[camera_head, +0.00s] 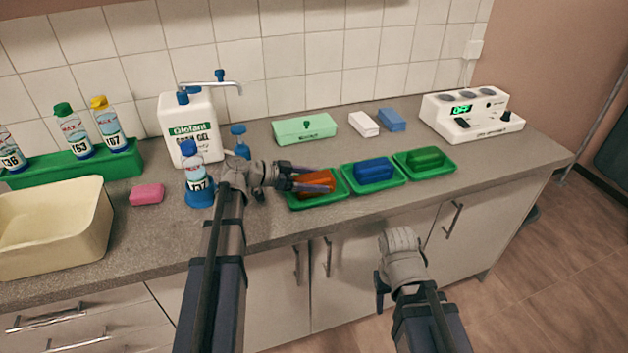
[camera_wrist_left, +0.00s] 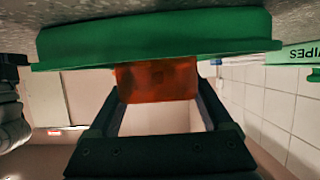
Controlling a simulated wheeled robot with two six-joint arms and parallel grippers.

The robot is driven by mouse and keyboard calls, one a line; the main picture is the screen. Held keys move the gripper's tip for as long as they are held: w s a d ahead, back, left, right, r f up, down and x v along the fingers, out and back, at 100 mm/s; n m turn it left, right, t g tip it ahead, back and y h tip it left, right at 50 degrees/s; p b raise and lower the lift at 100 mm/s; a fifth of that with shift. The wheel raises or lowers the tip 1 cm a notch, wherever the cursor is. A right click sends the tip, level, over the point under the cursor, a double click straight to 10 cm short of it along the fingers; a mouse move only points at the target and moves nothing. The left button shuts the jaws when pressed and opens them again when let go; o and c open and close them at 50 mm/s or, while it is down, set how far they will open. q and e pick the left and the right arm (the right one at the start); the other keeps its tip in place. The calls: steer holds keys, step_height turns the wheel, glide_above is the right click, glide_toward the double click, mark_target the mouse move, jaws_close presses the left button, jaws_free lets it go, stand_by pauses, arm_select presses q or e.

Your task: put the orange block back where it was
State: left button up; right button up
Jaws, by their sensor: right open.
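The orange block (camera_head: 319,179) is at the left green tray (camera_head: 302,205), low inside its rim. My left gripper (camera_head: 317,179) reaches in from the left with one finger on each side of the block. In the left wrist view, which is upside down, the orange block (camera_wrist_left: 157,82) sits between the fingers against the green tray (camera_wrist_left: 150,35). The fingers meet the block's sides, so the left gripper looks shut on it. Whether the block's underside touches the tray floor is hidden. My right gripper (camera_head: 382,285) is open and empty, in front of the counter.
A blue block (camera_head: 375,169) and a green block (camera_head: 426,156) lie in green trays to the right. Behind are a green wipes box (camera_head: 304,128) and a white device (camera_head: 471,113). A bottle in a blue holder (camera_head: 199,194) stands close to my left arm.

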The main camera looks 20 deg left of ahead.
arm_select(q)
steer(key=shift+o, duration=1)
steer(key=shift+r, duration=0.15)
steer(key=p+v, duration=0.4)
steer(key=v, duration=0.7)
steer(key=shift+p, duration=0.4)
steer(key=shift+s+a+r, duration=0.15)
steer(key=shift+s+a, duration=0.15)
steer(key=shift+a, duration=0.05)
